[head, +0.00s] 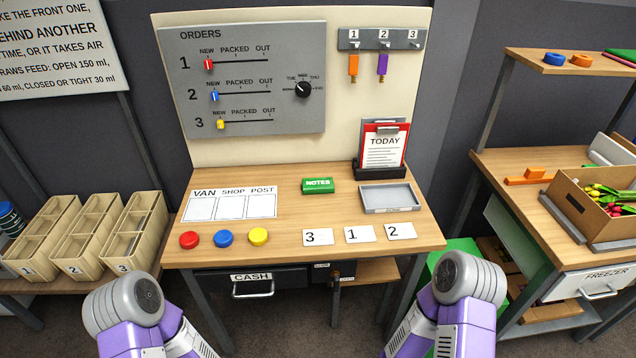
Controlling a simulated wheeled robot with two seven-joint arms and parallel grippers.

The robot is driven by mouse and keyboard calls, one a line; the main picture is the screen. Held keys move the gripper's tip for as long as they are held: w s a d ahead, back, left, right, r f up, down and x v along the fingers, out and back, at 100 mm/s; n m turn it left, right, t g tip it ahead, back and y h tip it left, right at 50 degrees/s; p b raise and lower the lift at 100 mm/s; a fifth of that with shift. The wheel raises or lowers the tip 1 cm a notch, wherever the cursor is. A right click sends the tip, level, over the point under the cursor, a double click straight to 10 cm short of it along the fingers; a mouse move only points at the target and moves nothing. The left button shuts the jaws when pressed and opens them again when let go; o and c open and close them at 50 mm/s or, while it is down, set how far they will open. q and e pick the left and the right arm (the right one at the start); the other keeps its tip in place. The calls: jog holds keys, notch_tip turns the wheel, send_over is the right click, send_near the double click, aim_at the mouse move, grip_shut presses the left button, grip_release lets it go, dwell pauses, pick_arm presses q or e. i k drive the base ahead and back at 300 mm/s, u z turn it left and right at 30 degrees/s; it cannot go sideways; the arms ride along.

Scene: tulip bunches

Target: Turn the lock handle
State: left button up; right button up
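A small dark cabinet front (321,283) sits under the desk, right of the cash drawer (212,281). A small brownish handle (337,281) shows on its right part, pointing down; it may be the lock handle, but it is too small to tell. A small label (321,266) above it is unreadable. The cash drawer looks shut and has a silver pull. Only purple and grey links of my two arms show at the bottom edge. Neither gripper is in view.
The desk (290,220) carries red, blue and yellow discs, number cards, a green notes block (318,185) and a grey tray (391,197). An orders board (255,80) stands behind. Wooden crates (84,235) are at left. A freezer drawer (597,285) is at right.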

aim_at(336, 280)
jog(key=u, duration=0.5)
jog(key=k, duration=0.6)
jog(key=u, duration=0.85)
jog(key=i, duration=0.95)
jog(key=z, duration=0.95)
jog(key=i, duration=0.55)
jog(key=z, duration=0.55)
